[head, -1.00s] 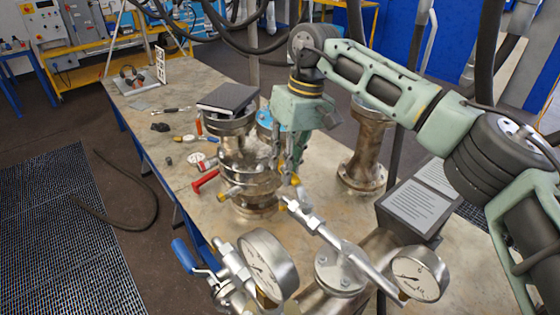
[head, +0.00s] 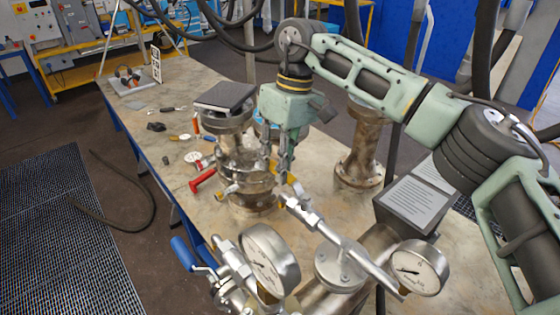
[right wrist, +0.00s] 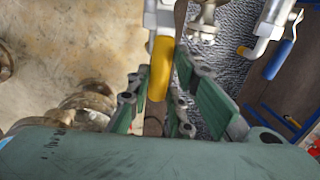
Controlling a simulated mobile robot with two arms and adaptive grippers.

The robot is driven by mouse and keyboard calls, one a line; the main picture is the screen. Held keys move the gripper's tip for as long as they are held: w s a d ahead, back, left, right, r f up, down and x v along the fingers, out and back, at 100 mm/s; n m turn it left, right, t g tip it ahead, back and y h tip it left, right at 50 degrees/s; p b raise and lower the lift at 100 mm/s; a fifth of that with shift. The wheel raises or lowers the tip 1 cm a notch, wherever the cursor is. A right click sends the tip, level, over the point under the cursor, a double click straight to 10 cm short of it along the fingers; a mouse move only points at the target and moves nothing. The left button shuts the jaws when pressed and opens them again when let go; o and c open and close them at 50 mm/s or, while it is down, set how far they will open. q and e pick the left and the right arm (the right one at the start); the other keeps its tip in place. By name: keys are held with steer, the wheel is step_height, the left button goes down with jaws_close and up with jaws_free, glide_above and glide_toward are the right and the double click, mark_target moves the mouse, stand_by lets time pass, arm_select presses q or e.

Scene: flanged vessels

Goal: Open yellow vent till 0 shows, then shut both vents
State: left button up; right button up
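The yellow vent handle (right wrist: 161,68) shows in the right wrist view between the fingers of my right gripper (right wrist: 161,80). The fingers stand apart on either side of it, with a narrow gap. In the head view my right gripper (head: 281,165) points down just behind the yellow handle's valve (head: 300,203); the handle is mostly hidden there. A blue vent handle (head: 184,253) sticks out at the lower left on another valve, and also shows in the right wrist view (right wrist: 278,60). A left gauge (head: 270,258) and a right gauge (head: 419,266) face me; their numbers are too small to read.
A flanged vessel (head: 250,185) with a red handle (head: 202,180) stands left of the gripper. Another flanged pipe piece (head: 360,150) stands behind. A sloped label stand (head: 412,205) is at right. Loose tools (head: 175,109) lie on the table's left side.

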steer(key=o, duration=0.4)
steer(key=shift+c, duration=0.2)
step_height(320, 180, up, 7)
steer(key=w+d, duration=0.1)
steer(key=shift+r, duration=0.15)
steer(key=shift+r, duration=0.1)
